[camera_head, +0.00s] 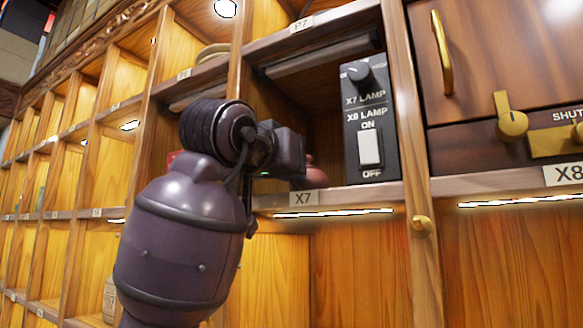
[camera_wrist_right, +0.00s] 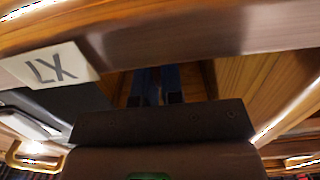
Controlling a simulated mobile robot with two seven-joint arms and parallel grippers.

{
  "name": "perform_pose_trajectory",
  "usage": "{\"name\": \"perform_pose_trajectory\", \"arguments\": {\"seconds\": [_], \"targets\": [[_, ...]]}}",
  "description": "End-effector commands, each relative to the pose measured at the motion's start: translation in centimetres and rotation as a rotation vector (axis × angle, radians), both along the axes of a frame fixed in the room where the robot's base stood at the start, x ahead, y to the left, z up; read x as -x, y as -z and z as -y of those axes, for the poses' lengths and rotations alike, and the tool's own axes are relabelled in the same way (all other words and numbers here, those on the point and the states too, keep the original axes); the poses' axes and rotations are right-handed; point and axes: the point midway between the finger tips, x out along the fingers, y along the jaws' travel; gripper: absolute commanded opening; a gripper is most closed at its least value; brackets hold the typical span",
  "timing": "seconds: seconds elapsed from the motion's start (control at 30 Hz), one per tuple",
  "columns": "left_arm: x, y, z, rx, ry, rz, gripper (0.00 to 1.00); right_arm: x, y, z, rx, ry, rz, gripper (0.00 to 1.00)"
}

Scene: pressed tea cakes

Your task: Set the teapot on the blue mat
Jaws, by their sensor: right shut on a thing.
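My right gripper (camera_head: 290,160) reaches into the compartment labelled X7. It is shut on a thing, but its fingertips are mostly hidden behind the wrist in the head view. A small rounded reddish-brown thing (camera_head: 313,176), which looks like part of the teapot, shows just beyond the gripper, low in the compartment; the rest is hidden. In the right wrist view the two dark-blue fingers (camera_wrist_right: 158,92) point in under the shelf edge; what lies between them cannot be made out. My left gripper is not in view. No blue mat shows.
A black switch box (camera_head: 367,120), marked X7 LAMP and X8 LAMP, stands at the compartment's right side, close to the gripper. The X7 shelf edge (camera_head: 345,196) runs below. Wooden dividers stand either side. Drawers with brass handles (camera_head: 442,52) are at right.

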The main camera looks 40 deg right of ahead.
Motion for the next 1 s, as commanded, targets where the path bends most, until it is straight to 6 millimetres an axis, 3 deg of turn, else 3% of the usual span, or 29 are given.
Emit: {"name": "perform_pose_trajectory", "arguments": {"seconds": [0.07, 0.1, 0.27, 0.63, 1.0], "targets": [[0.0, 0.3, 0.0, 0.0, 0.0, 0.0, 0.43, 0.0, 0.3, 0.0, 0.0, 0.0, 0.0, 0.0], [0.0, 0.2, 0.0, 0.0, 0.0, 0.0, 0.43, 0.0, 0.3, 0.0, 0.0, 0.0, 0.0, 0.11], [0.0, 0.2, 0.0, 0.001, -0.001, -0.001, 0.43, 0.0, 0.2, 0.0, 0.0, 0.0, 0.0, 0.34], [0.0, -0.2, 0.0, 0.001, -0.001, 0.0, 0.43, 0.0, -0.3, 0.0, 0.0, 0.0, 0.0, 0.34], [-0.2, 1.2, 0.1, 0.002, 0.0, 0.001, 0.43, 1.7, -0.2, -6.2, 0.002, -0.004, 0.002, 0.34]]}}
